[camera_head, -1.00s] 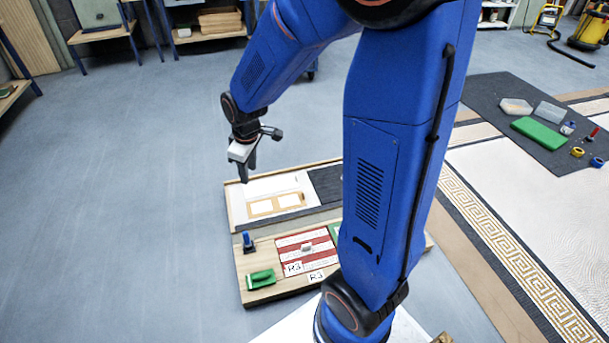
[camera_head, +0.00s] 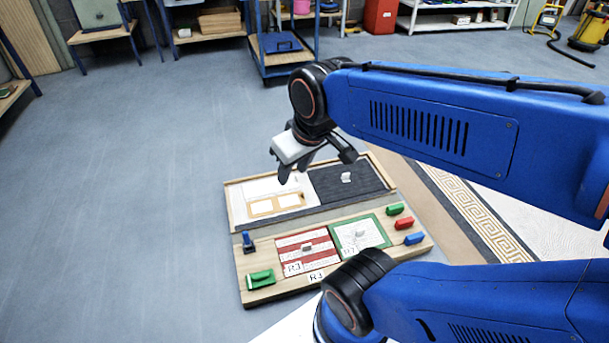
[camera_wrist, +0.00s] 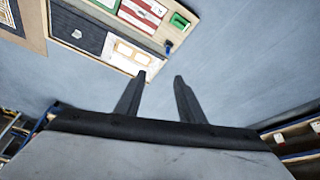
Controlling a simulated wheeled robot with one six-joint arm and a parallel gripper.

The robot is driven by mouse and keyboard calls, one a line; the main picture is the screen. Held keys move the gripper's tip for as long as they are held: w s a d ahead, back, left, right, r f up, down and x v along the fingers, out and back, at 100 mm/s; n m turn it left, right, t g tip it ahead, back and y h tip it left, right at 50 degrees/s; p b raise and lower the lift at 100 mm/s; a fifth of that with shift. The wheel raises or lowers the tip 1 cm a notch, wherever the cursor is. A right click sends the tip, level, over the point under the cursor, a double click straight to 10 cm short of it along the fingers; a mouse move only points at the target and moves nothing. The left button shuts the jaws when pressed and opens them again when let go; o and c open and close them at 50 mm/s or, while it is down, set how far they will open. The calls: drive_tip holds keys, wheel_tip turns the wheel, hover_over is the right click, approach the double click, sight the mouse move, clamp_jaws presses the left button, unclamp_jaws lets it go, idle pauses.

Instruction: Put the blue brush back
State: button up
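A small blue upright piece (camera_head: 248,242) stands at the left edge of the wooden board (camera_head: 284,291). It also shows in the wrist view (camera_wrist: 168,47), near the board's edge. A blue block (camera_head: 413,239) lies at the board's right end, below a red one. I cannot tell for sure which of these is the blue brush. My gripper (camera_head: 294,171) hangs above the back part of the board, apart from both blue pieces. In the wrist view its two fingers (camera_wrist: 160,79) are spread with only floor between them. It is open and empty.
A green block (camera_head: 261,279) lies at the board's front left; red (camera_head: 404,223) and green (camera_head: 395,209) blocks lie at its right. Red-striped (camera_head: 318,258) and green-framed (camera_head: 379,224) panels sit between. The floor left of the board is clear. A blue cart (camera_head: 280,45) stands behind.

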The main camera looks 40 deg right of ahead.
drive_tip(key=s, duration=0.2)
drive_tip(key=s+m, duration=0.1)
drive_tip(key=shift+s+d+r, duration=0.15)
drive_tip(key=shift+s+r, duration=0.2)
drive_tip(key=shift+s, duration=0.05)
